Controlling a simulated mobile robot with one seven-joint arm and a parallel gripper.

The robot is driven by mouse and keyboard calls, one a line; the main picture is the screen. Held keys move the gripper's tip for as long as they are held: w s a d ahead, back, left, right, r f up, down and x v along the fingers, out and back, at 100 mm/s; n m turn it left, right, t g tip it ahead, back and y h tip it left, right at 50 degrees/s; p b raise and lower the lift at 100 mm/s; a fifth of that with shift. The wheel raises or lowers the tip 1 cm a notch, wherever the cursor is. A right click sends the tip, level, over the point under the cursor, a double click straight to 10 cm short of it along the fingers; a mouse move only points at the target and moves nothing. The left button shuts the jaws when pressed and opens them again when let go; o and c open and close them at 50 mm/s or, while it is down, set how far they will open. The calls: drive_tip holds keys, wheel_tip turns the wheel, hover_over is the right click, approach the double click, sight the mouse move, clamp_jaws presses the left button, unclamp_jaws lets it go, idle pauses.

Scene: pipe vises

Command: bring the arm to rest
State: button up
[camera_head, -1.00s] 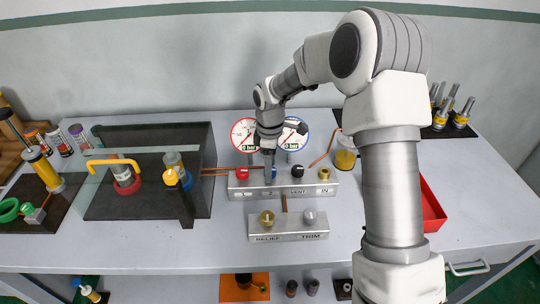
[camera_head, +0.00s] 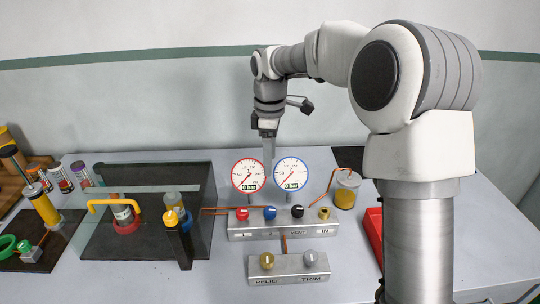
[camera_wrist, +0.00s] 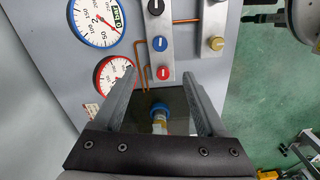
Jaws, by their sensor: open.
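My gripper (camera_head: 268,168) hangs fingers down, above and behind the two round gauges, clear of the bench. It holds nothing. In the wrist view its two fingers (camera_wrist: 160,75) stand apart with a gap between them. The valve block (camera_head: 335,224) lies below it, with a red knob (camera_head: 243,214), a blue knob (camera_head: 270,213), a black knob (camera_head: 297,212) and a brass fitting (camera_head: 324,213). The red-rimmed gauge (camera_head: 249,174) and blue-rimmed gauge (camera_head: 291,173) read near zero. The front block (camera_head: 290,278) carries a gold knob (camera_head: 266,260) and a grey knob (camera_head: 309,258).
A yellow jar (camera_head: 346,190) with a copper tube and a red bin (camera_head: 372,238) stand at right, the bin partly behind my arm. The air around my gripper is free.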

drive_tip(key=shift+r, duration=0.1)
drive_tip(key=s+d+r+m+t, duration=0.2)
drive_tip(key=s+d+r+m, duration=0.15)
drive_tip(key=s, duration=0.35)
drive_tip(key=s+d+r+m+t, duration=0.1)
drive_tip(key=s+d+r+m, duration=0.2)
drive_tip(key=s+r+m, duration=0.35)
drive_tip(key=s+d+f+m+t, duration=0.1)
drive_tip(key=s+d+f+m, duration=0.1)
drive_tip(key=s, duration=0.5)
drive_tip(key=s+d+f+m+t, duration=0.1)
drive_tip(key=s+d+m, duration=0.1)
drive_tip(key=s, duration=0.6)
drive_tip(key=shift+d+f+m+t, duration=0.2)
drive_tip(key=shift+f+m+t, duration=0.15)
drive_tip(key=shift+m, duration=0.55)
